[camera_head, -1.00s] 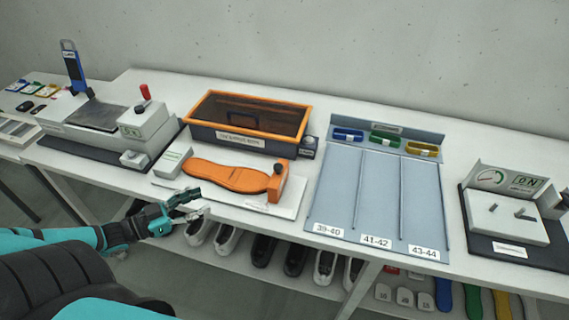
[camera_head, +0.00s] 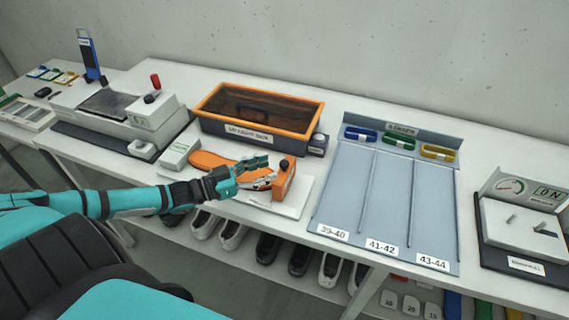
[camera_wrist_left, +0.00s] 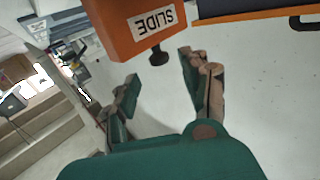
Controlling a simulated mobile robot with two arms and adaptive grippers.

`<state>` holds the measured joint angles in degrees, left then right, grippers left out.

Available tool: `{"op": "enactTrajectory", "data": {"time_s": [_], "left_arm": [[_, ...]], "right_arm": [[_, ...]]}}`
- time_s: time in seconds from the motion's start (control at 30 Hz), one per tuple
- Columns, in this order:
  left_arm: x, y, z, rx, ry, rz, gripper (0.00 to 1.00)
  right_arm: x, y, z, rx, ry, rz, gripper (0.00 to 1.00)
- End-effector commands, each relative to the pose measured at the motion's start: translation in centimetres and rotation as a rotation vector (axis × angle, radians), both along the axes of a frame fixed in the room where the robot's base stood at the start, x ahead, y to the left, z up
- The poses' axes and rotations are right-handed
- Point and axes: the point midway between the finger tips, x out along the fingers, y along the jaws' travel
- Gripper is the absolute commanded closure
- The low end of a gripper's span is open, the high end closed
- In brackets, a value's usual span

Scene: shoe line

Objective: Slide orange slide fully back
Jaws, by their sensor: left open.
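Contact with the slide cannot be told. My right gripper is not in view.
An orange-rimmed box (camera_head: 258,133) stands behind the sole. A small grey block (camera_head: 180,151) is at the sole's left end. A blue-grey sorting tray (camera_head: 345,195) lies to the right, and a press-like device (camera_head: 118,118) to the left. Shoes stand on the shelf below.

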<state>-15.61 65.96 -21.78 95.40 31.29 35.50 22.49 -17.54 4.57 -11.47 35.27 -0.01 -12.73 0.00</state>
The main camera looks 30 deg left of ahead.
Motion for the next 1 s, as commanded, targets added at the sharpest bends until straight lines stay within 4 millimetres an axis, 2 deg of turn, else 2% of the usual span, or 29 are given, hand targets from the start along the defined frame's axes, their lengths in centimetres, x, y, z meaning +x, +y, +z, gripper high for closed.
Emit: {"op": "enactTrajectory", "data": {"time_s": [0.1, 0.33, 0.5, 0.77, 0.83, 1.0], "left_arm": [[1.8, -1.1, 0.2, -0.002, -0.006, 0.001, 0.53], [4.3, -2.5, 0.1, 0.0, -0.004, 0.001, 0.53], [5.0, -3.0, 0.1, -0.001, -0.001, 0.0, 0.53], [5.1, -3.1, 0.0, 0.001, 0.001, 0.0, 0.53], [5.1, -3.1, 0.0, 0.001, 0.0, 0.0, 0.59], [5.0, -3.1, 0.0, 0.001, -0.001, 0.0, 0.81]], "right_arm": [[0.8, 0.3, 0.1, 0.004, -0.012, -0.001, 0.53], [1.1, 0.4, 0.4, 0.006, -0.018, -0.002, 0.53], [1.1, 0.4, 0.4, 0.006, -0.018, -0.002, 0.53], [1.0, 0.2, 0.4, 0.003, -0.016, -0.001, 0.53], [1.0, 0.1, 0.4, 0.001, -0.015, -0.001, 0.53], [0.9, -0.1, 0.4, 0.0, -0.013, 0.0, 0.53]]}}
